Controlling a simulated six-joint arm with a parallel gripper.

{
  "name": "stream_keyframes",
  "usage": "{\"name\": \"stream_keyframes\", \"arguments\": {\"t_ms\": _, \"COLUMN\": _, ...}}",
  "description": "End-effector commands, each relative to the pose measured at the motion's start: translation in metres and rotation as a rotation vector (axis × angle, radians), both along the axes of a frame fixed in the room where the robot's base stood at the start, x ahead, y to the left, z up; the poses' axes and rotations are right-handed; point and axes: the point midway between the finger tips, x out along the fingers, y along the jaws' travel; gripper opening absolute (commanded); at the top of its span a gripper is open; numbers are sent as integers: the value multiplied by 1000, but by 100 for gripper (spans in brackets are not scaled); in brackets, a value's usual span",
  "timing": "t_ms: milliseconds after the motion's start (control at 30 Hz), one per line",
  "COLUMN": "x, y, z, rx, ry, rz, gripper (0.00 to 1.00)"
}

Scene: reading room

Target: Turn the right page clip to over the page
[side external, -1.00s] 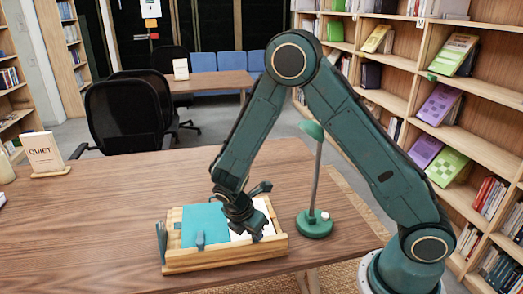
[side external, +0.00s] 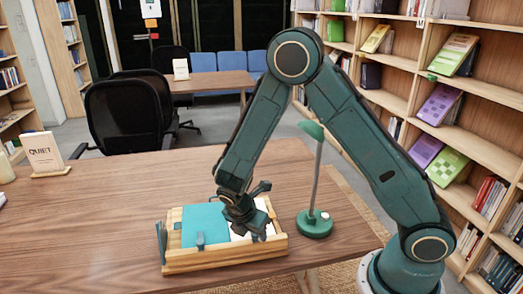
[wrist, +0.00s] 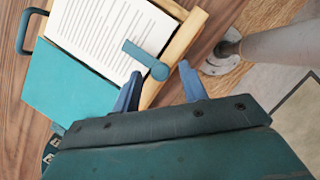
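The book stand (side external: 225,256) is a shallow wooden tray on the table; its rim (wrist: 187,35) shows in the wrist view. It holds a teal sheet (side external: 202,222) and a white printed page (wrist: 100,30). A teal right page clip (wrist: 145,56) has its round end at the wooden rim, and its flat arm points inward over the page's edge. My gripper (wrist: 159,78) is open, with its two blue fingers apart on either side of the clip's round end. I cannot tell whether they touch it. In the side view my gripper (side external: 246,230) hides this clip.
A green lamp (side external: 315,222) stands just right of the stand; its post and base (wrist: 222,58) show in the wrist view. A teal clip (side external: 200,240) sits at the stand's front.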

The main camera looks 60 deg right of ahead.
Motion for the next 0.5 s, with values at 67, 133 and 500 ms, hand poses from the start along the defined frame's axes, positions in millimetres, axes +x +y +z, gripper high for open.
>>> {"name": "stream_keyframes", "arguments": {"t_ms": 67, "x": 0, "y": 0, "z": 0, "rx": -1, "ry": 1, "rz": -1, "gripper": 43}}
{"name": "stream_keyframes", "arguments": {"t_ms": 133, "x": 0, "y": -1, "z": 0, "rx": -1, "ry": 1, "rz": -1, "gripper": 43}}
{"name": "stream_keyframes", "arguments": {"t_ms": 500, "x": 0, "y": 6, "z": 15, "rx": -1, "ry": -3, "rz": -1, "gripper": 43}}
